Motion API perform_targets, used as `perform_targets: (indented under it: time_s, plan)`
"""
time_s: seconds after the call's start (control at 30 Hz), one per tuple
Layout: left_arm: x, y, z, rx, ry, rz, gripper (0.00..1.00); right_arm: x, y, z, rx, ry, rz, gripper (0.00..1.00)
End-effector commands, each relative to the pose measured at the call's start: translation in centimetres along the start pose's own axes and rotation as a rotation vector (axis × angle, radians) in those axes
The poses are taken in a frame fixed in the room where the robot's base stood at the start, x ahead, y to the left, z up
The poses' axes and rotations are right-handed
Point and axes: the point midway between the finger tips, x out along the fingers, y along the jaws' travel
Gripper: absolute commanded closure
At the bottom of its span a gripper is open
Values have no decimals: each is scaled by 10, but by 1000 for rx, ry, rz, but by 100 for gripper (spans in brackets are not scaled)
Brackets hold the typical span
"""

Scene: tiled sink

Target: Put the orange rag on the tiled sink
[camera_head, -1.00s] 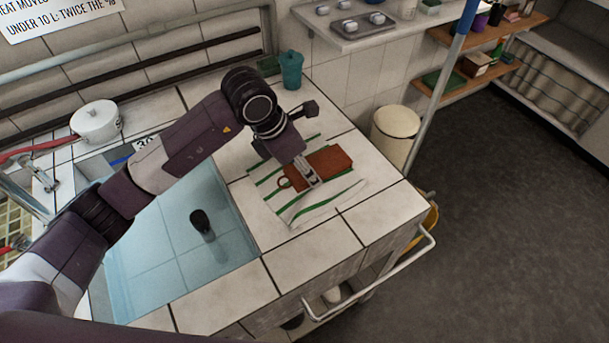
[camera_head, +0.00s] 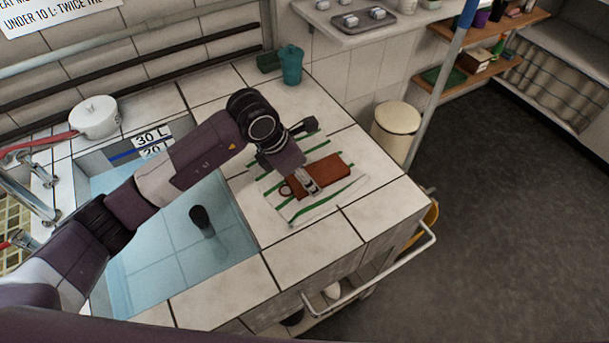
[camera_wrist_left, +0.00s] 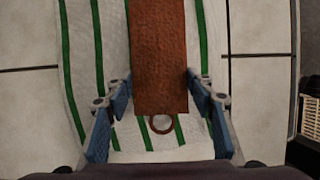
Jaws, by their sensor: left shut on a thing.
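The orange rag (camera_head: 328,174) is a flat reddish-brown rectangle with a small ring at one end. It is over a white cloth with green stripes (camera_head: 345,192) on the tiled sink's (camera_head: 315,252) top, right of the basin. My left gripper (camera_head: 312,188) is shut on the rag near its ring end. In the left wrist view, the rag (camera_wrist_left: 158,50) runs between the two fingers of my left gripper (camera_wrist_left: 159,88), and its ring hangs toward the palm. Whether the rag touches the cloth is hard to tell. My right gripper is not in view.
The water-filled basin (camera_head: 165,270) holds a dark cylinder (camera_head: 201,219). A white pot (camera_head: 96,117) stands at the back left and a teal container (camera_head: 291,64) at the back edge. The front right tiles are clear; a metal rail (camera_head: 385,276) runs along the side.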

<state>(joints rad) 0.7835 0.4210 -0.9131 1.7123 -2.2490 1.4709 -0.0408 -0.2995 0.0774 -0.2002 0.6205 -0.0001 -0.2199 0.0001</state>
Motion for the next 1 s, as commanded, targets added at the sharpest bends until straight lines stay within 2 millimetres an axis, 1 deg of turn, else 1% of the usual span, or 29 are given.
perform_targets:
  time_s: [0.1,0.13,0.27,0.57,0.73,0.8,0.83,1.0]
  plan:
    - [2,0,-2,0,4,-1,74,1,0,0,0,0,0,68]
    - [2,0,-2,-1,5,-1,48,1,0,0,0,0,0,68]
    - [2,0,-2,-1,5,-1,34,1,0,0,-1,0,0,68]
    - [1,0,-1,-1,4,0,33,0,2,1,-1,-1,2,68]
    - [-9,0,3,-1,3,-1,33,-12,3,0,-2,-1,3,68]
    - [-16,0,5,-1,3,0,33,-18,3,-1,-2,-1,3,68]
    - [-20,1,4,1,1,3,33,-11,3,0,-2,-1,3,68]
    - [-61,2,4,1,0,5,33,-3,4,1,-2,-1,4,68]
